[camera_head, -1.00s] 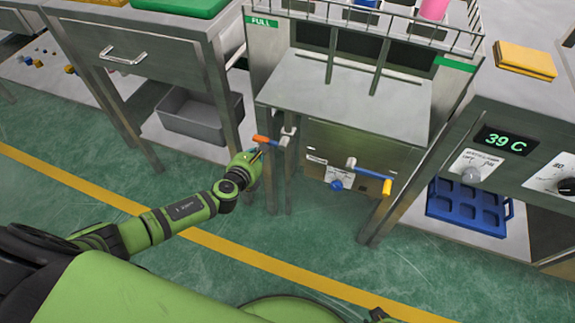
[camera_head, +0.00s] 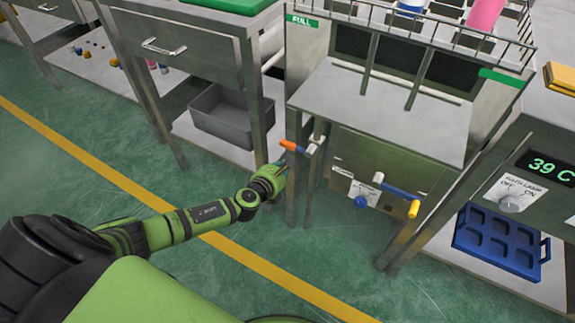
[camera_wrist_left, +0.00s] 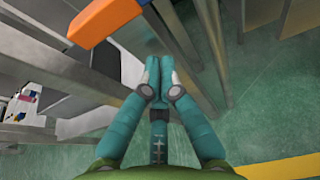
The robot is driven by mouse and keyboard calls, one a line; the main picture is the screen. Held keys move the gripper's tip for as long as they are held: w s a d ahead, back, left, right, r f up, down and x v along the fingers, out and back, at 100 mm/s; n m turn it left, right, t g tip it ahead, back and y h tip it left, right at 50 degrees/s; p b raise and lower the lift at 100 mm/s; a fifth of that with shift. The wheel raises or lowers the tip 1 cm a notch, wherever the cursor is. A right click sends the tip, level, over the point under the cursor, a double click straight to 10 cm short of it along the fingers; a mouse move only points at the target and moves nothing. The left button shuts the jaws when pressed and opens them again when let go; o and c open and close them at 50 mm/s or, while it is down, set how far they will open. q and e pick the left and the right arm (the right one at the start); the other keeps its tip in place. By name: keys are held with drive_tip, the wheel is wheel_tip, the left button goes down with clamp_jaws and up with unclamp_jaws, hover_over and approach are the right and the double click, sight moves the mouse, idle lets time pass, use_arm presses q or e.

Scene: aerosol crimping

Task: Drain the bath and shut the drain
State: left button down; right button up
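The bath is a steel tank with a green FULL label (camera_head: 302,21). A lever with an orange handle (camera_head: 292,146) sits on its front left post; its orange end also shows in the left wrist view (camera_wrist_left: 105,20). I cannot tell which of these works the drain. My left gripper (camera_head: 284,166) is just below the orange handle, apart from it. In the left wrist view its teal fingers (camera_wrist_left: 159,66) are together with nothing between them. My right gripper is out of view.
A grey bin (camera_head: 232,120) sits on the low shelf at left. A blue tray (camera_head: 497,240) lies on the shelf at right, below a 39 C display (camera_head: 553,167). Steel legs stand close around my left gripper. The green floor in front is clear.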

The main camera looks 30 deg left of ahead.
use_arm(q)
drive_tip(key=p+v, duration=0.2)
drive_tip(key=v, duration=0.8)
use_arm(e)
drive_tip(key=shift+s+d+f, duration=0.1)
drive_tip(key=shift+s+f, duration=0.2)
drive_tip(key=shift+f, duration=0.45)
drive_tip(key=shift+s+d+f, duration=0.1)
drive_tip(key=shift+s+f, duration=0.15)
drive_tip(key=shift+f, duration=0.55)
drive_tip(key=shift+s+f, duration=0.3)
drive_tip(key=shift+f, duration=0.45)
use_arm(q)
drive_tip(key=shift+w+a, duration=0.1)
drive_tip(key=shift+a, duration=0.05)
